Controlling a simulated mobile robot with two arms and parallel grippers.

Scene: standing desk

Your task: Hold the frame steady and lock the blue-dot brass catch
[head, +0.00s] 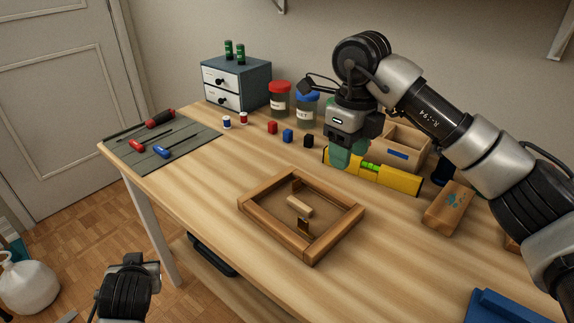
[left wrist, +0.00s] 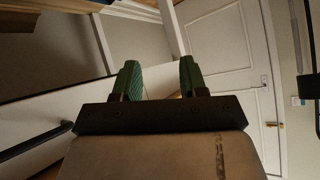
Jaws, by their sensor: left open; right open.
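The wooden frame (head: 262,222) lies flat on the desk, near the front edge. Inside it are a light wooden block (head: 299,206) and a small brass-coloured piece (head: 303,226) at the near side; another upright piece (head: 297,185) stands at the far side. No blue dot can be made out at this size. My right gripper (head: 346,158) points down behind the frame, at the yellow level, and holds nothing that I can see. My left gripper (left wrist: 160,78) is open and empty in the left wrist view, its green fingers apart. In the head view, my left arm is low, off the desk's front.
A yellow level (head: 398,181) lies behind the frame, with a wooden box (head: 405,138) beyond it. A wooden block with blue marks (head: 448,208) is at right. Screwdrivers lie on a grey mat (head: 175,153) at left. Small coloured blocks (head: 288,135) and jars (head: 280,101) stand behind.

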